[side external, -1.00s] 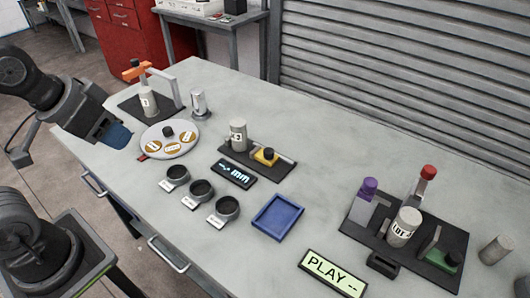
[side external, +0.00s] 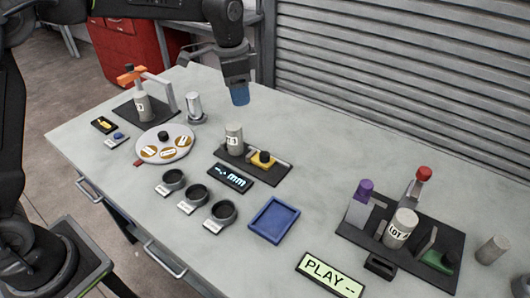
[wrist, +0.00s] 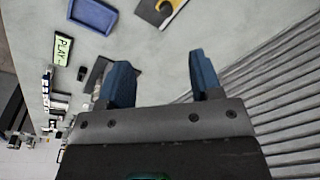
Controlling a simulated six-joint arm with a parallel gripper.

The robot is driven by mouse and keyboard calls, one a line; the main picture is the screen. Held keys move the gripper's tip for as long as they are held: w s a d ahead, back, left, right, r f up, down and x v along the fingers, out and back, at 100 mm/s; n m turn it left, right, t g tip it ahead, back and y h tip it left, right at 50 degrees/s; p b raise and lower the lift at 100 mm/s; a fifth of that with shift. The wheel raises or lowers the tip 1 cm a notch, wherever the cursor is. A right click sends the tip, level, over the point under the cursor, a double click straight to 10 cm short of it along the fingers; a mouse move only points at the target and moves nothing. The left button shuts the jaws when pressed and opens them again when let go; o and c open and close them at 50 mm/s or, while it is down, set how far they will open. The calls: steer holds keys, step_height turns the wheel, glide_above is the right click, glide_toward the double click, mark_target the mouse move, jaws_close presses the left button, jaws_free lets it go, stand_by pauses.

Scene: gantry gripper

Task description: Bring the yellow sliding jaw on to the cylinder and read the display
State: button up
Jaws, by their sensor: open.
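The yellow sliding jaw (side external: 263,159) with its black knob sits on a dark rail base (side external: 270,173). The grey cylinder (side external: 234,138) stands upright on the same base, to the left of the jaw, with a gap between them. The display (side external: 230,179) in front of the base shows dashes and "mm". My gripper (side external: 240,97) is in the air above and behind the cylinder, open and empty. In the wrist view its two blue fingers (wrist: 157,84) stand apart, and the yellow jaw (wrist: 164,5) shows at the top edge.
A round tray (side external: 184,152) with several labelled discs lies left of the base. Black cups (side external: 195,195) and a blue tray (side external: 274,220) are in front. A fixture with a larger cylinder (side external: 401,228) is at right, near a "PLAY --" sign (side external: 330,275). The table behind the base is clear.

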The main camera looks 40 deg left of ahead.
mark_target(265, 154)
steer(key=w+d+f+m+g, duration=0.1)
steer(key=w+d+f+m, duration=0.2)
steer(key=w+f, duration=0.5)
steer(key=f, duration=0.5)
steer(key=s+f, duration=0.1)
steer(key=f, duration=0.9)
steer(key=shift+s+a, duration=0.2)
steer(key=shift+s, duration=0.05)
jaws_close()
